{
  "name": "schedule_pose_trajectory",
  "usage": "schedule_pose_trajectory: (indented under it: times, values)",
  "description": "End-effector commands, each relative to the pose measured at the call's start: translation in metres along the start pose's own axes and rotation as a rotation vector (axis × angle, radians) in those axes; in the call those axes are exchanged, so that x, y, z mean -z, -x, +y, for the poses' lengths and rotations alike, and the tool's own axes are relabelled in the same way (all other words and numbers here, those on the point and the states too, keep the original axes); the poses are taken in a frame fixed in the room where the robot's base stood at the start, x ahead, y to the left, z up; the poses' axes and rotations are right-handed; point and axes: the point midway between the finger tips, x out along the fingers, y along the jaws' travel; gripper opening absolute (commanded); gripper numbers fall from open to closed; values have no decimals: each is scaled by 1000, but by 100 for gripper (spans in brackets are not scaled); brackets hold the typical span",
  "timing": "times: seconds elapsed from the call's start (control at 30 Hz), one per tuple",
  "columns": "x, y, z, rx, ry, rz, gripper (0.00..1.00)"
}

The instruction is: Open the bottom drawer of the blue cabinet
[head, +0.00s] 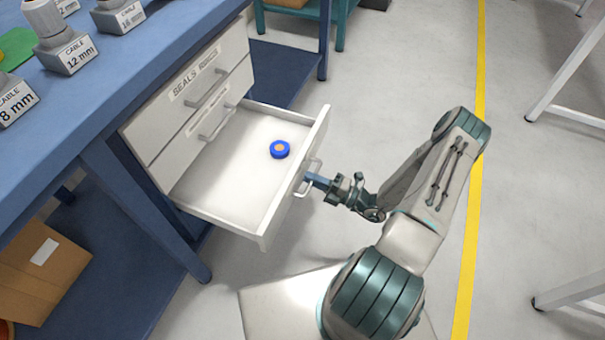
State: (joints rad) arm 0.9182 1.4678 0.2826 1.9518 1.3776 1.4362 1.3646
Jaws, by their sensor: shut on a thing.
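The cabinet (170,125) hangs under the blue bench top; its drawer fronts look white-grey, and the bench frame around it is blue. Its bottom drawer (210,195) is pulled well out toward the right. The fingertips are small in view and partly overlap the handle. The two upper drawers (190,88) are closed; one carries a label reading SEALS and a second, partly unclear word.
The blue bench top (60,95) holds several labelled cable fittings (68,50). A cardboard box (40,270) sits on the lower shelf at left. A blue bench leg (150,215) stands left of the open drawer.

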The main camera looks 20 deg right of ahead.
Motion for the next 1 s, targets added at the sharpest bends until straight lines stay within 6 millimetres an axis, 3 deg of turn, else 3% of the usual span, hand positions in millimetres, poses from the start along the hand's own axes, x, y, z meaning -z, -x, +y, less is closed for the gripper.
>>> schedule_pose_trajectory:
  times: [0.47,0.5,0.57,0.87,1.0]
  values:
    - [0,6,1,0,2,1,0]
    - [0,6,1,0,2,1,15]
    - [0,6,1,0,2,1,30]
    - [0,7,1,0,1,0,30]
    - [-1,19,2,1,2,-2,30]
